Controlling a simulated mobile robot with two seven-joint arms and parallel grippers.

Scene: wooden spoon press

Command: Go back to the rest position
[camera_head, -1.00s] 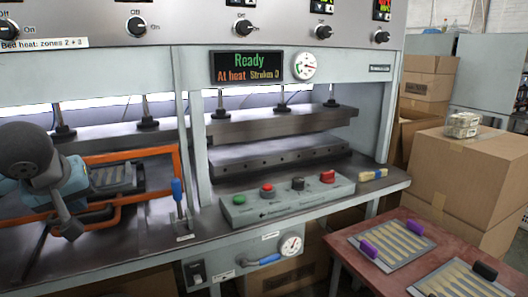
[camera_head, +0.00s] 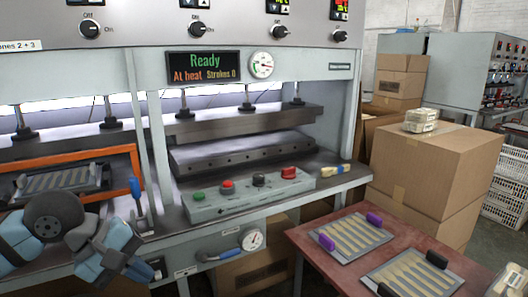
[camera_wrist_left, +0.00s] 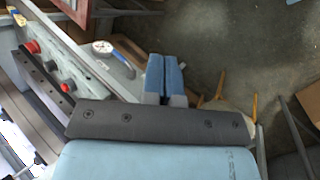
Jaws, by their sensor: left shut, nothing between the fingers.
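My left gripper (camera_head: 138,270) is low at the left of the head view, in front of the press bench's front edge (camera_head: 165,238). In the left wrist view its two blue fingers (camera_wrist_left: 166,75) are together with nothing between them. The press (camera_head: 248,150) stands behind it, its display (camera_head: 204,75) reading "Ready" and "At heat". An orange frame (camera_head: 95,156) with a spoon tray (camera_head: 62,181) in it sits on the left part of the bench, partly behind my arm. My right gripper is in neither view.
A control box (camera_head: 245,199) with buttons, a blue-handled lever (camera_head: 136,192) and a brush (camera_head: 335,170) are on the bench. A red table (camera_head: 300,239) with two trays of spoon shapes stands at the right. Cardboard boxes (camera_head: 425,172) stand behind it.

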